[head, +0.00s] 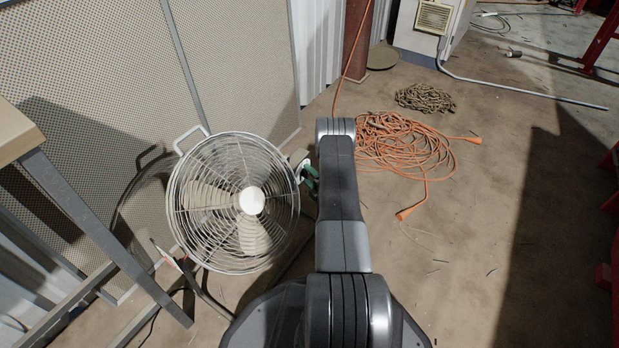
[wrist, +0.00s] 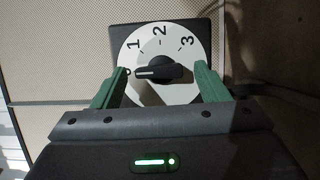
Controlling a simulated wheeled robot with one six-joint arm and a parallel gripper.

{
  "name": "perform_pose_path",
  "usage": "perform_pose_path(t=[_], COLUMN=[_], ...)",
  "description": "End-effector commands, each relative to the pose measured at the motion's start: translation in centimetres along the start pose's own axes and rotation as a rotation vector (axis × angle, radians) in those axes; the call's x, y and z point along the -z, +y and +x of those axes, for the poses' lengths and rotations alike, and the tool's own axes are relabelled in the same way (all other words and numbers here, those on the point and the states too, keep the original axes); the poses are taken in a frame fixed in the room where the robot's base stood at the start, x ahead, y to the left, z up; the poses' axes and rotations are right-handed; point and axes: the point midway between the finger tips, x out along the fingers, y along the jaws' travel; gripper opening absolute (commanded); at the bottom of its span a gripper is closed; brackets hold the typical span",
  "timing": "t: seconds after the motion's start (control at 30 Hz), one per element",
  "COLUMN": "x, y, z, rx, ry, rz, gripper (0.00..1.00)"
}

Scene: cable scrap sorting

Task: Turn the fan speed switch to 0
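The fan speed switch is a round white dial (wrist: 160,50) on a dark square plate, marked 1, 2 and 3, with a partly covered 0 at the left. Its black knob (wrist: 165,73) lies about level, and its white pointer line faces left toward the 0. My gripper (wrist: 162,70) has its two green fingers apart, one on each side of the knob, with gaps between them and the knob. In the head view the round wire-caged fan (head: 214,196) stands left of my arm. My gripper (head: 309,174) is at the fan's right side, mostly hidden by my arm.
A table (head: 20,132) with grey legs stands at the left. A perforated panel (head: 90,70) is behind the fan. An orange cable (head: 400,148) and a coiled chain (head: 425,98) lie on the floor to the right. Open floor is at the lower right.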

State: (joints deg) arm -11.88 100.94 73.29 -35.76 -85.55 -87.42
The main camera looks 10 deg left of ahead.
Motion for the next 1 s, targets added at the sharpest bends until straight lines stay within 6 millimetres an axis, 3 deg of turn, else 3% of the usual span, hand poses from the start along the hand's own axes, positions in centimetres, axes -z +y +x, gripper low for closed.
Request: perform_pose_path(t=[0.27, 0.37, 0.8, 1.0], x=[-0.1, -0.2, -0.1, -0.1], y=[0.1, 0.3, 0.2, 0.1], z=[-0.6, -2.0, -11.6, -13.5], rx=[0.000, 0.001, 0.002, 0.000], ry=[-0.001, -0.004, -0.004, -0.002], rz=[0.001, 0.001, 0.003, 0.000], gripper=[0.68, 0.68, 0.68, 0.68])
